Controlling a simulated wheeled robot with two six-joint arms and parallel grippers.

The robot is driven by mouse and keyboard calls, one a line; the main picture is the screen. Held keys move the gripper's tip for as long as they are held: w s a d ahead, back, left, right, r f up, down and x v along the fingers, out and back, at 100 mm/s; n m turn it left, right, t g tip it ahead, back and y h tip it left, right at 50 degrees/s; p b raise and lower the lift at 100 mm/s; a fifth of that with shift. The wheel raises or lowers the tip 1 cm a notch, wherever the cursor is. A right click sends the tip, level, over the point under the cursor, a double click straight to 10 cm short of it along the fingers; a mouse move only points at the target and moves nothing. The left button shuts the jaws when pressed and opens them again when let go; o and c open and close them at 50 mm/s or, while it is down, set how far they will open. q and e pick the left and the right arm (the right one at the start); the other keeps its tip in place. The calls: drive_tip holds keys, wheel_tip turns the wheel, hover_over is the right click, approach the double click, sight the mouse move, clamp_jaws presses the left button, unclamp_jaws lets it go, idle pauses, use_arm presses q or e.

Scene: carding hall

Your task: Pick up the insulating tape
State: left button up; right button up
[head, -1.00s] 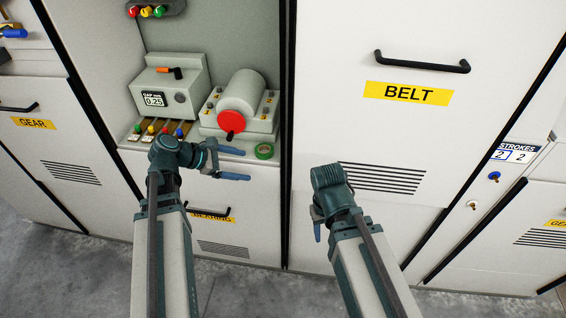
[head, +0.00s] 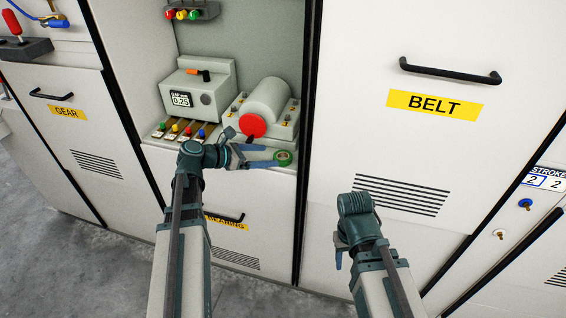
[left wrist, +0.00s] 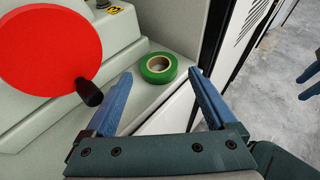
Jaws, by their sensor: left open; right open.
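The insulating tape (head: 283,157) is a small green roll lying flat at the front right corner of the shelf in the open cabinet bay. It also shows in the left wrist view (left wrist: 158,68), with a pale core. My left gripper (head: 268,156) is open and empty, its blue fingers pointing right towards the tape. In the left wrist view the tape sits ahead of the two fingertips (left wrist: 160,73), about midway between them. I cannot tell whether a finger touches it. My right gripper (head: 339,257) is low before the BELT door, mostly hidden behind its wrist.
A machine with a red disc (head: 252,125) and dark crank handle (left wrist: 88,91) stands just left of the tape. A gauge box (head: 200,88) and several coloured knobs stand further left. A cabinet side edge (head: 304,150) rises right of the tape. The BELT door (head: 420,120) is shut.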

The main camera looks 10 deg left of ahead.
sight(288, 156)
use_arm(q)
drive_tip(key=shift+w+d+f, duration=0.2)
drive_tip(key=shift+w+d, duration=0.1)
drive_tip(key=b+x, duration=0.1)
drive_tip(key=x, duration=0.1)
drive_tip(key=b+x, duration=0.1)
drive_tip(key=x, duration=0.2)
drive_tip(key=shift+w+f+b, duration=0.1)
drive_tip(key=shift+f+b, duration=0.25)
drive_tip(key=shift+a, duration=0.1)
drive_tip(key=shift+c, duration=0.2)
drive_tip(key=c, duration=1.1)
drive_tip(key=shift+o, duration=0.2)
drive_tip(key=shift+r, duration=0.25)
